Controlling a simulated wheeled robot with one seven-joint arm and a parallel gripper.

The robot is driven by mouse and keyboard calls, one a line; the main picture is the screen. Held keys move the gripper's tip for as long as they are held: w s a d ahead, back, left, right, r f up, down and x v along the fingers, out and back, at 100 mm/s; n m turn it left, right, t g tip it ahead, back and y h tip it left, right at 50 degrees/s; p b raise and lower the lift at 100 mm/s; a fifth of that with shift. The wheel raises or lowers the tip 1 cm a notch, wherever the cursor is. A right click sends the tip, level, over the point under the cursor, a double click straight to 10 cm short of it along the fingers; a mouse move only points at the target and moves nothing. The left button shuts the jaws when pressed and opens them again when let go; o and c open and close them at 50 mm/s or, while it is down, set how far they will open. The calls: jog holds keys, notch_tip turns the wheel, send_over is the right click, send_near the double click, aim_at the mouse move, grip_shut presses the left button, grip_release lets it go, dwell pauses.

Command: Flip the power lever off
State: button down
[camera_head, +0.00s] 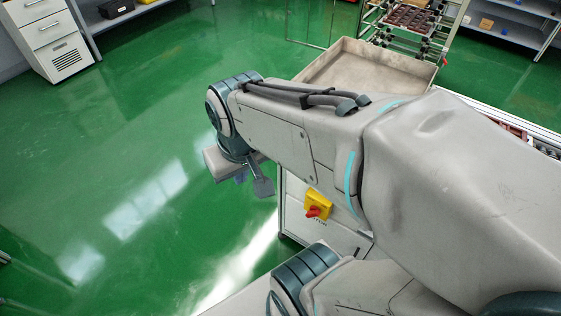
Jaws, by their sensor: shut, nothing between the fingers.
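The power lever is a red handle (313,212) on a yellow switch plate (322,198), fixed to a pale cabinet front (300,226) below my arm. The red handle looks slanted, but its exact setting is too small to tell. My gripper (264,188) hangs at the end of the arm, to the left of the yellow plate and slightly higher in the picture. It is shut and empty. A visible gap of green floor and cabinet edge separates it from the switch. My arm hides the upper part of the cabinet.
A shallow metal tray (345,58) is behind my arm, with a rack of dark pots (408,17) beyond it. A conveyor edge (500,122) runs at the right. A drawer cabinet (48,38) stands at the far left. The green floor at left is clear.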

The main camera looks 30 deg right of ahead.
jog(key=shift+a, duration=0.1)
jog(key=shift+w, duration=0.1)
jog(key=w+d+f+m+g+h+b, duration=0.2)
jog(key=w+d+f+h+b, duration=0.2)
jog(key=f, duration=0.9)
jog(key=w+d+f+m+g+h+b, duration=0.2)
jog(key=f+b, duration=0.6)
jog(key=f, duration=0.5)
jog(key=w+d+f+m+g+h+b, duration=0.2)
jog(key=w+d+f+m+h+b, duration=0.2)
jog(key=f, duration=1)
jog(key=w+d+h+b, duration=0.1)
jog(key=w+h+b, duration=0.1)
jog(key=shift+w+d+g+h, duration=0.3)
jog(key=shift+w+d, duration=0.05)
jog(key=shift+d, duration=0.05)
